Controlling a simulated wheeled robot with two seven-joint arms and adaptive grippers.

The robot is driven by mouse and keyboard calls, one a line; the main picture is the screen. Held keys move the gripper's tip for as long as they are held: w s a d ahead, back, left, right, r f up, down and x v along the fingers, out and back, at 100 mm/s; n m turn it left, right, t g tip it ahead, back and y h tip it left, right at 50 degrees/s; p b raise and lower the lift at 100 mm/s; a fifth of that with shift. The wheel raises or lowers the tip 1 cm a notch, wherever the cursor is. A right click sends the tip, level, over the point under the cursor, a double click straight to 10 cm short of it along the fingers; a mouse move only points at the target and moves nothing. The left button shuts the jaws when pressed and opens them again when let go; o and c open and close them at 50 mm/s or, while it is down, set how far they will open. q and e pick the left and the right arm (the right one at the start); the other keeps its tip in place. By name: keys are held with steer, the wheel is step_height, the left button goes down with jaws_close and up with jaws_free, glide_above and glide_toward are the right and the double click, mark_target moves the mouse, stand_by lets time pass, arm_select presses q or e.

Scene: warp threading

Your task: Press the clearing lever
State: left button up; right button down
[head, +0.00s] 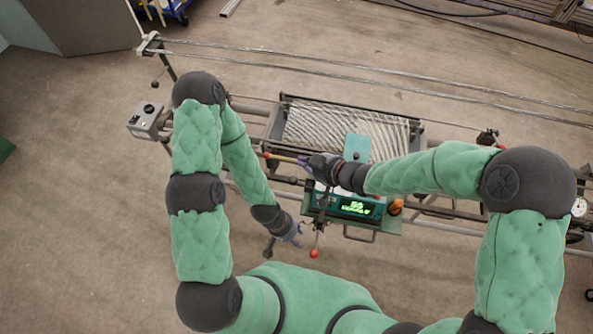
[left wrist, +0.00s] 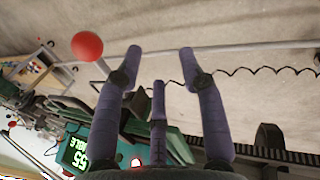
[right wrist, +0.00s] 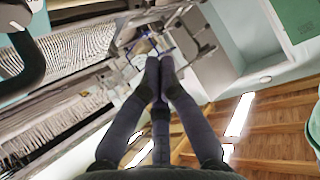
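A lever with a red ball knob (head: 314,254) stands at the front of the threading machine, below its green display (head: 356,208). The red knob (left wrist: 87,46) also shows at upper left in the left wrist view. My left gripper (head: 297,238) is just left of that knob and apart from it. Its fingers (left wrist: 160,58) are spread with nothing between them. My right gripper (head: 306,164) is above the display, by the white threads. Its fingertips (right wrist: 160,66) are together, with nothing visible between them.
White warp threads (head: 340,130) fill the frame behind the display. A lever with a dark knob (head: 268,253) is left of the red one. A grey control box (head: 147,119) is at left.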

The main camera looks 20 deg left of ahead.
steer(key=shift+s, duration=0.15)
steer(key=b, duration=0.8)
glide_above(301, 183)
step_height(301, 183, down, 7)
steer(key=shift+s+a+f+b, duration=0.25)
steer(key=shift+a+f+b, duration=0.2)
steer(key=shift+f, duration=0.4)
steer(key=shift+f, duration=0.1)
stand_by(0.5)
steer(key=shift+a+f, duration=0.1)
steer(key=shift+f, duration=0.15)
